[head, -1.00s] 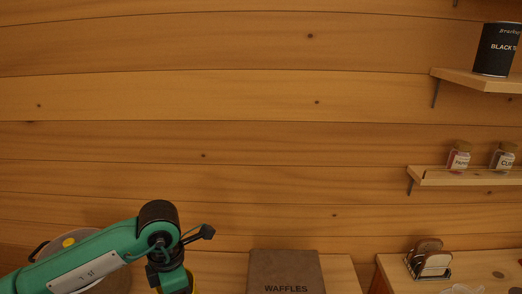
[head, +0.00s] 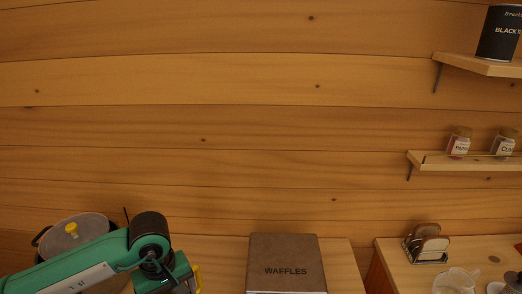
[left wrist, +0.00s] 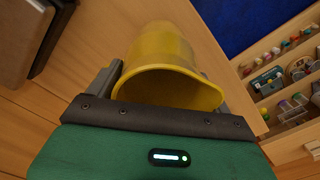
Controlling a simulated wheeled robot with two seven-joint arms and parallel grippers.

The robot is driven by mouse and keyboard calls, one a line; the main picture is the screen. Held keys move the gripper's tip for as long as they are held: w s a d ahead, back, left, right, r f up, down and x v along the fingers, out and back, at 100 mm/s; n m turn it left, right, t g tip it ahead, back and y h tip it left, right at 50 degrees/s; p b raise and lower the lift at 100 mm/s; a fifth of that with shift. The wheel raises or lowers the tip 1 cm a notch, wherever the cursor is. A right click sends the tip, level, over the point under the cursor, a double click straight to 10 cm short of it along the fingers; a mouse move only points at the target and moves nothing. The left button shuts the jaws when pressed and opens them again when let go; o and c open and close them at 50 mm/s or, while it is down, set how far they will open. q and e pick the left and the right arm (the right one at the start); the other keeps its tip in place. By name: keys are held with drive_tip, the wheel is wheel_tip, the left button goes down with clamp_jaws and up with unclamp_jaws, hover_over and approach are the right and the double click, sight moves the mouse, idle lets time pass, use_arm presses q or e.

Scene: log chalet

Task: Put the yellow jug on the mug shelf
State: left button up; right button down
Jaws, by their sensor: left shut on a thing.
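The yellow jug (left wrist: 165,65) fills the middle of the left wrist view, its open rim facing the camera. My left gripper (left wrist: 168,85) is shut on it, with a finger showing on either side. In the head view my left gripper is mostly hidden behind its own wrist, and only a yellow edge of the jug (head: 197,276) shows at the bottom. I cannot tell which shelf is the mug shelf; no mugs show on the shelves in view. My right gripper is not in view.
At right are an upper shelf (head: 475,64) with a black tin, a lower shelf (head: 450,166) with jars, and a toast rack (head: 427,243) on a counter.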

use_arm(q)
drive_tip(key=m, duration=0.2)
drive_tip(key=f+m, duration=0.1)
drive_tip(key=m, duration=0.1)
drive_tip(key=s+a+m, duration=0.1)
drive_tip(key=m, duration=0.2)
drive_tip(key=shift+f, duration=0.4)
idle(0.4)
